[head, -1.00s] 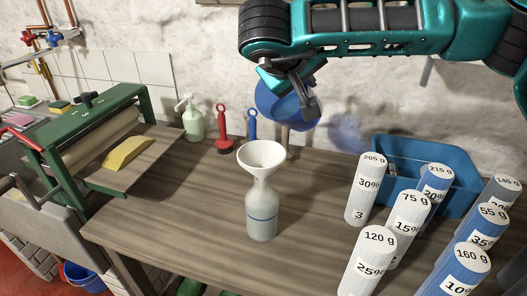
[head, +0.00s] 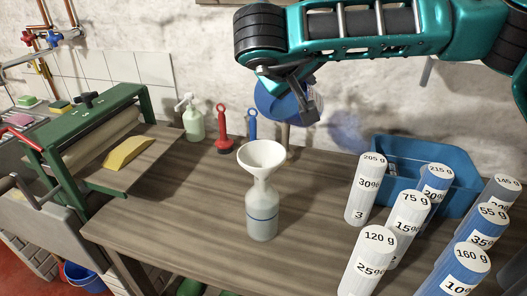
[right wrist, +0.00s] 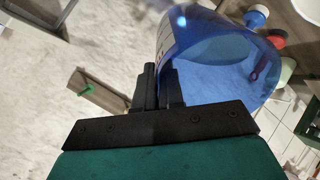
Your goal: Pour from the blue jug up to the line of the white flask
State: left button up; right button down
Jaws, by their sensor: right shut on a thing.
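The white flask (head: 262,218) stands upright on the wooden table, with a blue line around its body and a white funnel (head: 262,157) in its neck. My right gripper (head: 302,97) is shut on the blue jug (head: 275,100) and holds it above the table, behind the funnel and a little to its right. The jug is partly hidden by the gripper in the head view. In the right wrist view the see-through blue jug (right wrist: 205,60) is at the fingers (right wrist: 160,85). I cannot tell how much liquid it holds. My left gripper is not in view.
Several labelled weight cylinders (head: 408,220) stand at the right, before a blue crate (head: 460,190). A soap bottle (head: 193,122), a red brush (head: 223,130) and a blue brush (head: 252,125) stand at the back. A green roller press (head: 95,140) is at left.

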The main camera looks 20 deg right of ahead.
jog(key=shift+s+a+r+t+h+b, duration=0.45)
jog(key=shift+a+r+t+h+b, duration=0.1)
jog(key=shift+r+t+h, duration=0.3)
dwell(3.2)
jog(key=shift+d+p, duration=0.15)
jog(key=shift+p, duration=0.2)
jog(key=d+f+g+y, duration=0.1)
jog(key=w+f+g+y, duration=0.1)
jog(key=f+g+y, duration=0.1)
jog(key=w+d+f+g+y, duration=0.1)
jog(key=shift+w+d+f+y, duration=0.15)
jog(key=shift+w+d+y, duration=0.05)
jog(key=shift+d+y, duration=0.1)
jog(key=shift+w+f+g, duration=0.1)
jog(key=shift+w+g, duration=0.05)
jog(key=shift+g, duration=0.2)
jog(key=shift+w+d+f+g+y, duration=0.8)
jog(key=shift+w+d+f+y, duration=0.1)
jog(key=shift+d+f+y, duration=0.1)
jog(key=shift+w+d+f+g+y, duration=0.65)
jog(key=shift+f+g+y, duration=0.15)
jog(key=shift+f+y, duration=0.1)
jog(key=shift+w+d+f+g+y, duration=0.65)
jog(key=shift+f+g+y, duration=0.15)
jog(key=shift+f, duration=0.1)
